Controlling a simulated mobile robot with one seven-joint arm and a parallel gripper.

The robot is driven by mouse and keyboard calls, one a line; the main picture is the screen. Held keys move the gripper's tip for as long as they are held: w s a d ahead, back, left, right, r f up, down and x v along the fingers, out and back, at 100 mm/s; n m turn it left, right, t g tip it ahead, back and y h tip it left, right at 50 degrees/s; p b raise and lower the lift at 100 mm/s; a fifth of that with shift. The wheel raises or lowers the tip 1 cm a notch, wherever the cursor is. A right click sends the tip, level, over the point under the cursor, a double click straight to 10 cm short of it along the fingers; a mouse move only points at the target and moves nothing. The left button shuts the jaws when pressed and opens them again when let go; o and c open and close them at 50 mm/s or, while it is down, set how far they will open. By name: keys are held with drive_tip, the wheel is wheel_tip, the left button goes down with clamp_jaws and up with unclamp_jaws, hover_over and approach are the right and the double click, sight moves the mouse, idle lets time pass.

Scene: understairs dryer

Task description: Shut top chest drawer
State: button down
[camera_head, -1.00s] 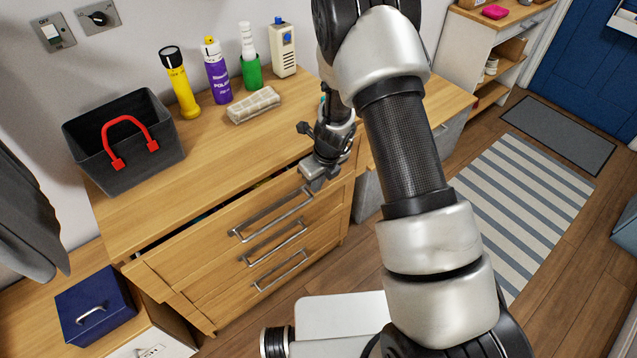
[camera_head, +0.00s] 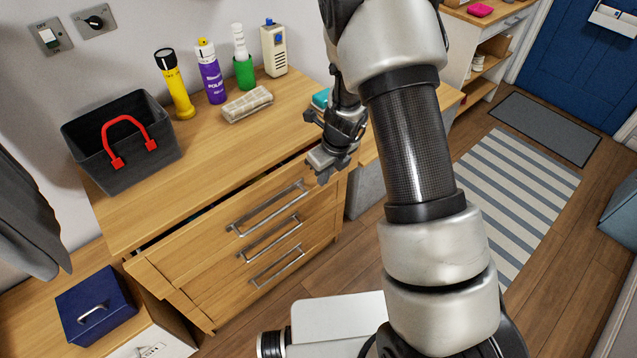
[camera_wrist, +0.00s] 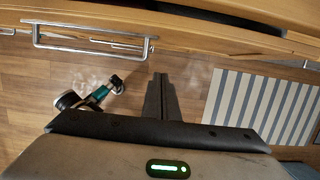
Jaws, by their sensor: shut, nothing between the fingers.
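The top chest drawer (camera_head: 195,240) is slightly open. A narrow dark gap shows between its front and the wooden chest top (camera_head: 165,190). Its metal handle (camera_head: 268,208) runs along the front. My gripper (camera_head: 322,176) is by the right end of the drawer front, near the chest's right front corner. Whether it touches the drawer is unclear. In the wrist view my gripper's fingers (camera_wrist: 161,78) are together and empty, pointing toward a wooden drawer edge with a metal handle (camera_wrist: 90,45) to their left.
On the chest top stand a dark basket (camera_head: 115,160) with a red handle, a yellow torch (camera_head: 176,88), a purple spray can (camera_head: 211,75) and a beige tray (camera_head: 247,104). A blue box (camera_head: 95,305) sits at lower left. Open floor with a striped rug (camera_head: 515,195) lies right.

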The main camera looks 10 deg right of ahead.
sight(299, 171)
drive_tip(key=shift+t+y, duration=0.4)
drive_tip(key=shift+t, duration=0.2)
drive_tip(key=shift+w+a+f+b, duration=0.6)
drive_tip(key=shift+f+b, duration=0.4)
drive_tip(key=shift+b, duration=1.9)
drive_tip(key=shift+w+a+f+b, duration=0.6)
drive_tip(key=shift+f+b, duration=0.4)
drive_tip(key=shift+b, duration=1.9)
drive_tip(key=shift+w+a+f+b, duration=0.6)
drive_tip(key=shift+f+b, duration=0.4)
drive_tip(key=shift+b, duration=1.9)
drive_tip(key=w+a+p, duration=0.1)
drive_tip(key=w, duration=0.1)
drive_tip(key=w+a+p, duration=0.1)
drive_tip(key=w+p, duration=0.1)
drive_tip(key=shift+a+r+p, duration=0.1)
drive_tip(key=shift+a+p, duration=0.2)
drive_tip(key=shift+a, duration=0.1)
